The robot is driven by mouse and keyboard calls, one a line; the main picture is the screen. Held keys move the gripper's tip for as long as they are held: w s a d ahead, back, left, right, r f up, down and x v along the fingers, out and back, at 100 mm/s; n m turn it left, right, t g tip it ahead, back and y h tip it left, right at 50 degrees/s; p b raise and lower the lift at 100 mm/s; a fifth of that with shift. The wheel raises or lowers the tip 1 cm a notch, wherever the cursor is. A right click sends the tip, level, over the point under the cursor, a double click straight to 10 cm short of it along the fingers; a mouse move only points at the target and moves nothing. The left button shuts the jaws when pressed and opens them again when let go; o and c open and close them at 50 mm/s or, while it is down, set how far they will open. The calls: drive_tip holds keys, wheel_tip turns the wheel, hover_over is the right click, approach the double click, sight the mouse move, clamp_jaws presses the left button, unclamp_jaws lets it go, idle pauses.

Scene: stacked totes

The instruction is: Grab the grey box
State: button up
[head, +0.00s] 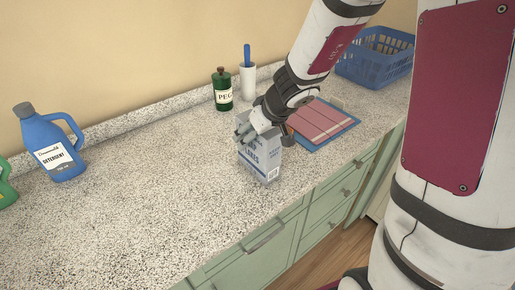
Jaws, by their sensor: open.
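The grey box (262,160) stands upright on the speckled counter in the head view, near the front edge, with blue lettering on its side. My gripper (244,132) is open at the top of the box, coming down from the upper right. It covers part of the box's top. I cannot tell whether the fingers touch the box or straddle it.
A green bottle (222,92) and a white cup (248,80) with a blue handle stand behind the box. A blue detergent jug (55,150) stands left. Counter between is clear.

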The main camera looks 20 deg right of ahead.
drive_tip(key=shift+w+f, duration=0.25)
drive_tip(key=shift+f, duration=0.1)
drive_tip(key=c, duration=1.7)
drive_tip(key=shift+o, duration=0.2)
drive_tip(key=shift+r, duration=0.2)
clamp_jaws()
